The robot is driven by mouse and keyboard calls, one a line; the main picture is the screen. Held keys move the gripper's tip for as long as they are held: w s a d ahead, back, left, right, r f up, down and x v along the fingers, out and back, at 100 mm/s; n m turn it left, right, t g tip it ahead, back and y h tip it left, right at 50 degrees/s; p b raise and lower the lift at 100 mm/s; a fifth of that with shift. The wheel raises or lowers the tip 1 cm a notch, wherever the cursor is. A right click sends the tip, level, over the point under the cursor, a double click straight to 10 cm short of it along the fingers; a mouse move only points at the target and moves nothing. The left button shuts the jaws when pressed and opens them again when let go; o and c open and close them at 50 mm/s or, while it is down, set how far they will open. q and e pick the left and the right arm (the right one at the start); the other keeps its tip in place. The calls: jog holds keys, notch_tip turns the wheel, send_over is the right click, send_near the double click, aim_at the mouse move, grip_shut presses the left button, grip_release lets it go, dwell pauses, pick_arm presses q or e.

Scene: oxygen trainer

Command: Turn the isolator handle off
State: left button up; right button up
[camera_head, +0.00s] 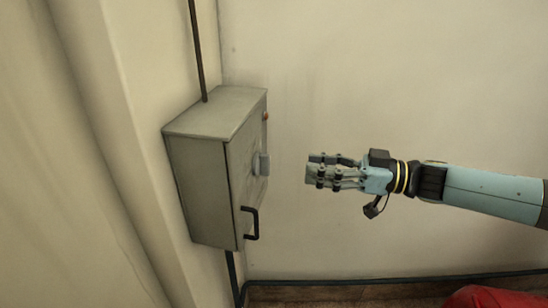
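A grey metal box (203,190) is fixed to the wall left of the picture's middle. Its front faces right and is seen at a steep angle. A small blue-grey handle (263,164) sticks out from the middle of that front and looks upright. A black bar handle (251,222) is lower down near the front's near edge. I cannot tell from labels which one is the isolator handle. My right gripper (312,171) points left towards the blue-grey handle, with a clear gap between them. Its finger opening is too small to judge, and no held object shows. My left gripper is not in view.
A small orange-red light or button (266,116) sits high on the box front. A dark conduit (198,50) rises above the box, and another pipe (390,281) runs low along the wall. Something red (490,298) is at the bottom right. The space before the box is clear.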

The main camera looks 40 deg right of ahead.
aim_at(263, 165)
jog(key=x, duration=0.9)
grip_shut()
